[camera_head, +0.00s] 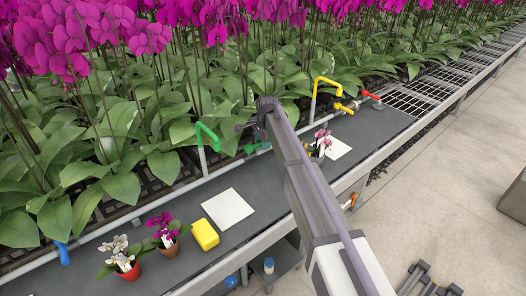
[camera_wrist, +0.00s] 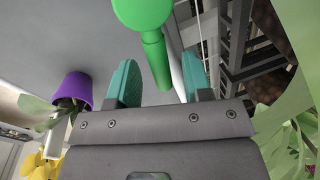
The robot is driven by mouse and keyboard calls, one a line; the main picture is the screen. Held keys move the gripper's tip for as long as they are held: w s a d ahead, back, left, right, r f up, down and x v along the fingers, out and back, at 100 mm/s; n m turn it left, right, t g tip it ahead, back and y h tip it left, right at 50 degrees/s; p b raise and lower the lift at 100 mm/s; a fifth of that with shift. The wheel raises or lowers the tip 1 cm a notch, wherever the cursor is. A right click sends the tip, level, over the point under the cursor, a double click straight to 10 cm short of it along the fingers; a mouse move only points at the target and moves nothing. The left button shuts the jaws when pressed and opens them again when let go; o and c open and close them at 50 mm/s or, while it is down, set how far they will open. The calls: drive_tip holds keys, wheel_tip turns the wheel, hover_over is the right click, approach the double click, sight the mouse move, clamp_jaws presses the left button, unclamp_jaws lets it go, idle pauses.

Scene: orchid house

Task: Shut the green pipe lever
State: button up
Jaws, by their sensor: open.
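The green pipe lever (camera_head: 256,147) sits low on the pipe beside the bench, just left of my arm in the head view and partly hidden by it. A green hooked spout (camera_head: 208,132) stands to its left. In the wrist view a green round end and rod (camera_wrist: 157,58) show between and beyond my two teal fingertips; I cannot tell whether this is the lever or the spout. My gripper (camera_wrist: 158,82) is open, its fingers apart with no clear contact. In the head view my gripper is mostly hidden at the arm's far end.
A yellow spout (camera_head: 326,82), yellow lever (camera_head: 343,107) and red lever (camera_head: 371,96) stand to the right. A blue lever (camera_head: 62,253) is far left. Potted orchids (camera_head: 127,270), a yellow block (camera_head: 205,234) and a white tile (camera_head: 228,207) occupy the bench. A purple pot (camera_wrist: 72,90) is near my gripper.

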clamp_jaws()
idle(0.4)
